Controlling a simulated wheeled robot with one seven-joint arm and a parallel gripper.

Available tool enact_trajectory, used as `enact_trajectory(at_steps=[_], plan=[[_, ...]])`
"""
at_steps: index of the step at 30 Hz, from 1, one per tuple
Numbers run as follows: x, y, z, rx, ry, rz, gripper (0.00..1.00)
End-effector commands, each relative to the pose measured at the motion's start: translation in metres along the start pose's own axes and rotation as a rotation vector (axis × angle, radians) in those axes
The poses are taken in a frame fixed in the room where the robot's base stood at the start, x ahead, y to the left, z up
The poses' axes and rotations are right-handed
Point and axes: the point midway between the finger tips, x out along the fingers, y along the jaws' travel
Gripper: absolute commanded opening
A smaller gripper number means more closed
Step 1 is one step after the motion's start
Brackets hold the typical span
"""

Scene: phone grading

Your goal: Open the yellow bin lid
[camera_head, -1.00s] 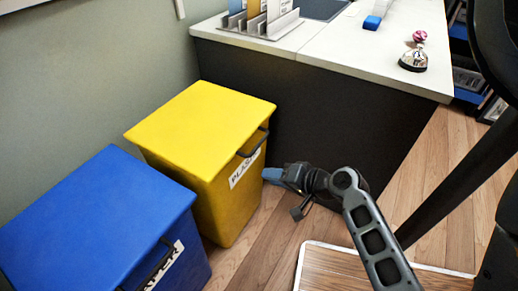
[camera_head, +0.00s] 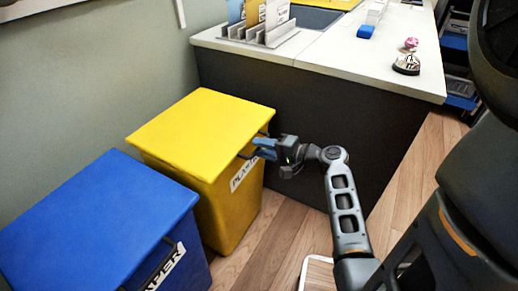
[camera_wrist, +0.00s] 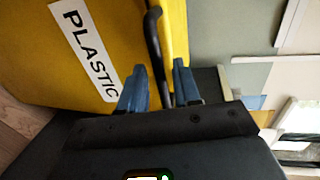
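The yellow bin (camera_head: 225,205) stands on the floor against the desk, its yellow lid (camera_head: 203,128) closed. A white label reading PLASTIC is on its front. A dark handle (camera_wrist: 154,40) runs along the lid's front edge. My gripper (camera_head: 261,148) is at the bin's front, near the lid's right front edge. In the wrist view my gripper (camera_wrist: 157,85) has its two blue fingers apart, with the lower end of the handle between them. A gap shows between the fingers and the handle.
A blue bin (camera_head: 100,225) with a closed lid stands at the left, next to the yellow one. The dark desk panel (camera_head: 310,130) rises close behind my gripper. The white desk top (camera_head: 330,50) holds a card rack and small items.

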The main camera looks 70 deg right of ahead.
Motion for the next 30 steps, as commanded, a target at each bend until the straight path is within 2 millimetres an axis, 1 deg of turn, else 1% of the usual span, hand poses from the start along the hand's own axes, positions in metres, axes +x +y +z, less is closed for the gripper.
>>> enact_trajectory(at_steps=[3, 6, 14, 21, 24, 30], plan=[[0.01, 0.001, 0.0, 0.001, -0.001, 0.0, 0.32], [0.014, 0.0, 0.0, 0.001, 0.0, 0.0, 0.32], [0.015, 0.0, 0.0, 0.0, 0.001, 0.0, 0.31], [0.015, 0.0, 0.0, 0.0, 0.001, 0.001, 0.08], [0.015, 0.0, 0.0, 0.0, 0.001, 0.001, 0.0], [0.015, 0.0, 0.0, 0.0, 0.0, 0.001, 0.0]])
